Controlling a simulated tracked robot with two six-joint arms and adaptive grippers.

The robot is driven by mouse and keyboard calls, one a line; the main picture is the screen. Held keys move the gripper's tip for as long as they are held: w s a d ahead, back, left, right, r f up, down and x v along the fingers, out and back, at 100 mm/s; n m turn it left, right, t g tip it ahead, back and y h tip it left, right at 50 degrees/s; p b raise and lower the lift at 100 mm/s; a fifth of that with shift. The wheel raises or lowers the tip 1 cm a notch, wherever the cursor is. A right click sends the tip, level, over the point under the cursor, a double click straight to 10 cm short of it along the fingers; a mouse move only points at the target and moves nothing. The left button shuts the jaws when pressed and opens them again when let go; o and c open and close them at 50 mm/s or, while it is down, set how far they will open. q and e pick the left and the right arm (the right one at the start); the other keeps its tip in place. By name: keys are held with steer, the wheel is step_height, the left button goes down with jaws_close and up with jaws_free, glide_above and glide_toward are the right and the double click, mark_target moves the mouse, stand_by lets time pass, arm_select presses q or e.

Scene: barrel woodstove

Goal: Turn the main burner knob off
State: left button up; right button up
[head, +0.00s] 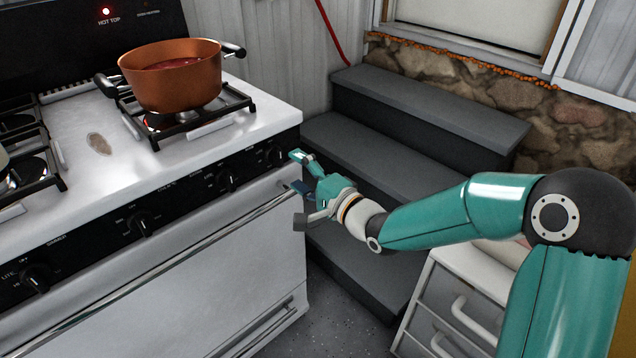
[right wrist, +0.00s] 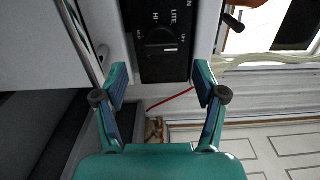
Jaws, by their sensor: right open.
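The white stove has a black front panel (head: 180,205) with several black knobs. The rightmost knob (head: 275,155) is at the panel's right end, close to my right gripper (head: 298,172). That gripper is open and empty, its fingers pointing at the panel. In the right wrist view, a black knob (right wrist: 160,40) with LITE, HI and OFF markings lies ahead, between and beyond the open fingers (right wrist: 160,85), with a gap left. I cannot tell from the labels which knob is the main burner's. My left gripper is not in view.
A copper pot (head: 170,85) with red contents stands on the right rear burner, and a red HOT TOP light (head: 106,11) is lit. An oven handle bar (head: 165,262) runs below the panel. Dark steps (head: 400,130) and a white drawer unit (head: 455,310) stand right of the stove.

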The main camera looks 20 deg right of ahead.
steer(key=v, duration=0.6)
stand_by(0.3)
